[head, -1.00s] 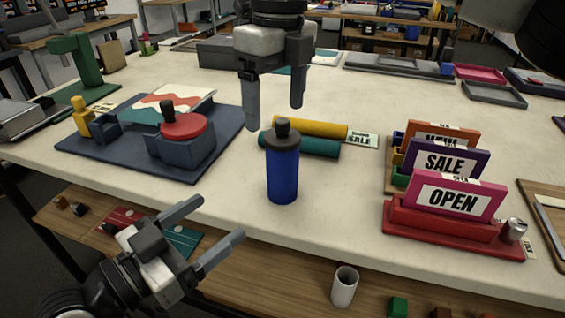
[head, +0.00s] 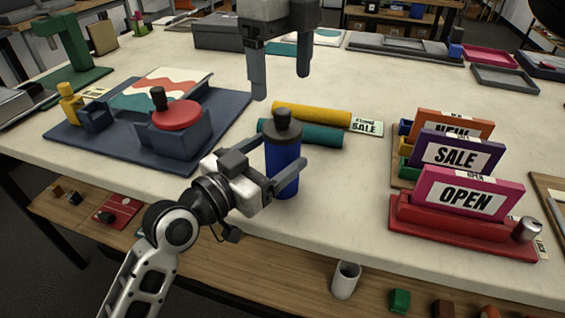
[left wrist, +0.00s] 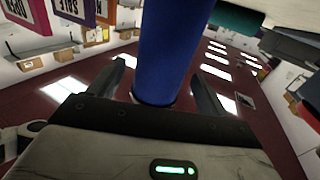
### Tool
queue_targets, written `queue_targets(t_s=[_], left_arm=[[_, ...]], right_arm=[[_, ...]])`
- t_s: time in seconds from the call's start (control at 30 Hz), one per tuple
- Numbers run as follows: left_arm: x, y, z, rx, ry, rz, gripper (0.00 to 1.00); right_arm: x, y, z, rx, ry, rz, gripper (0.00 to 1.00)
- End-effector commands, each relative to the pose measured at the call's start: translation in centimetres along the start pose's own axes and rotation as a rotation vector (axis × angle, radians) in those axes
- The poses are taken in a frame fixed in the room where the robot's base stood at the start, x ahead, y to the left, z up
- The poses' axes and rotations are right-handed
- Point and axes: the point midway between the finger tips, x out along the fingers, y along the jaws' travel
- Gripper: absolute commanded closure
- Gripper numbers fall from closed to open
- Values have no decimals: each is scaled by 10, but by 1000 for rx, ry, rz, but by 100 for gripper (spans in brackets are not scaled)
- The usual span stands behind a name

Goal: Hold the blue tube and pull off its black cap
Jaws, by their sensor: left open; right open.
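The blue tube (head: 285,168) stands upright near the front edge of the table, with its black cap (head: 283,126) on top. My left gripper (head: 286,174) is at the tube's body with its fingers open, one on each side of it. In the left wrist view the tube (left wrist: 168,50) rises between the two open fingers (left wrist: 160,88); I cannot tell whether either finger touches it. My right gripper (head: 281,86) is open and empty, pointing down above and slightly behind the cap.
A yellow roll (head: 312,115) and a teal roll (head: 318,136) lie just behind the tube. A blue board with a red-topped press (head: 176,116) is to the left. A red sign holder (head: 450,226) with signs stands to the right. A white cup (head: 345,281) sits on the lower shelf.

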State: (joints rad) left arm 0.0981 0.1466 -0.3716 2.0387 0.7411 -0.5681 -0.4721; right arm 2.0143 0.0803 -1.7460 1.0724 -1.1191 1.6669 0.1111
Motion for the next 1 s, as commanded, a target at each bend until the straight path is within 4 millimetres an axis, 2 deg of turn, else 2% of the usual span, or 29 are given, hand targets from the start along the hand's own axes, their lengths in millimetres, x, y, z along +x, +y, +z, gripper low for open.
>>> queue_targets(t_s=[0.1,0.2,0.57,0.8,0.83,1.0], left_arm=[[15,0,-1,-1,2,-1,23],[22,0,0,0,1,-1,23],[26,0,0,1,0,-1,23],[26,0,0,1,0,-1,89],[26,0,0,1,0,-1,89],[26,0,0,1,0,-1,89]], right_arm=[[0,0,0,0,0,0,22],[0,0,0,0,0,0,22],[0,0,0,0,0,0,22],[0,0,0,0,0,0,22],[0,0,0,0,0,0,15],[0,0,0,-3,0,0,15]])
